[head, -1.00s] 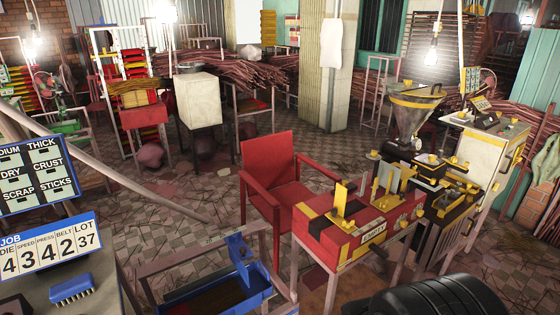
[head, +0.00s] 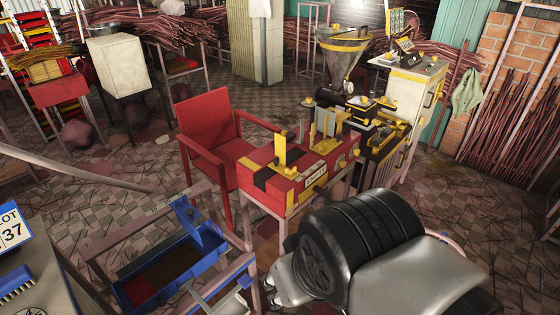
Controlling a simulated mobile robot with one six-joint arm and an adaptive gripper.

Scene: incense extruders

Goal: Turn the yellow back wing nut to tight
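The extruder (head: 346,62), with its grey hopper and dark body, stands right of centre. Several small yellow fittings (head: 372,101) sit on and around its body. Which of them, if any, is the yellow back wing nut is too small to tell, and so is how tight it is. A red bench unit (head: 262,172) with upright yellow brackets (head: 281,152) and a white label (head: 316,171) stands in front of the extruder. My gripper does not show. A large black ridged part and a grey shell, apparently mine, fill the lower right.
A red armchair (head: 207,117) stands left of the bench unit. A blue tray (head: 205,240) sits in a pale frame at lower left. Tiled floor (head: 120,195) is open at left.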

